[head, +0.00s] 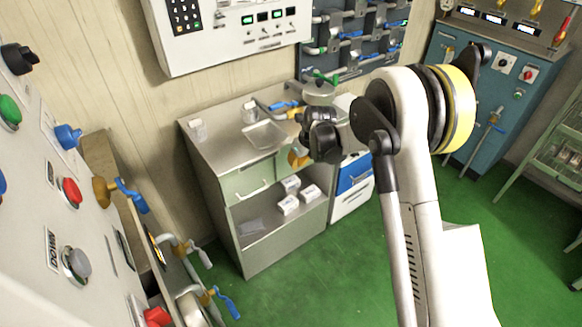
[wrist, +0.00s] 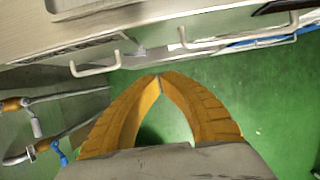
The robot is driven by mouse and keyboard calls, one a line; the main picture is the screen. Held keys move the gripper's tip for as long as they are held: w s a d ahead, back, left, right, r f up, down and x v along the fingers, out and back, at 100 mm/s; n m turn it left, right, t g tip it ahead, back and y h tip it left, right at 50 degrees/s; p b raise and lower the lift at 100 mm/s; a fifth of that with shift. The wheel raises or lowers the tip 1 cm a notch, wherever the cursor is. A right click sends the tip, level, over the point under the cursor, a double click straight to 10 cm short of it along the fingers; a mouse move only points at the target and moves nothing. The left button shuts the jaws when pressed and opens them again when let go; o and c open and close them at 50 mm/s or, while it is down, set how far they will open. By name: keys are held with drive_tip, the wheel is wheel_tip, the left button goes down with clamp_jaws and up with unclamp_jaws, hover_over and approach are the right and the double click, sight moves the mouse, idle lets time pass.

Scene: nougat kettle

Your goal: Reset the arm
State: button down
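My arm (head: 425,200) rises at the right of the head view, white with black joints and a yellow band, and bends at the top towards the left. Its dark wrist hangs in front of the metal cabinet. My gripper (head: 298,157) shows there only as a small orange patch in front of the cabinet's upper front. In the wrist view my gripper (wrist: 159,78) has two orange ribbed fingers that meet at their tips. The gap between them narrows to the tips and holds nothing; green floor shows through it.
The metal cabinet (head: 228,163) has a tray (head: 265,136) on top and white boxes (head: 289,204) on an open shelf. A control panel (head: 60,190) with knobs and blue-handled valves stands close on the left. A blue cabinet (head: 470,95) stands back right. Green floor (head: 345,270) is clear in front.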

drive_tip(key=shift+v, duration=1.25)
drive_tip(key=s+d+r+n+t+h, duration=0.1)
drive_tip(key=s+d+r+n, duration=0.3)
drive_tip(key=s+r+n, duration=0.4)
drive_tip(key=s+d+r+n+t, duration=0.1)
drive_tip(key=s+d+r+n, duration=0.4)
drive_tip(key=r, duration=0.6)
drive_tip(key=s+d+r+n, duration=0.1)
drive_tip(key=s+d+n, duration=0.1)
drive_tip(key=s+n, duration=0.6)
drive_tip(key=s+d+r+n+t+h, duration=0.1)
drive_tip(key=s+d+n, duration=0.2)
drive_tip(key=s+n, duration=0.5)
drive_tip(key=s, duration=0.7)
drive_tip(key=shift+s+t, duration=0.2)
drive_tip(key=shift+t, duration=0.1)
drive_tip(key=shift+d, duration=0.15)
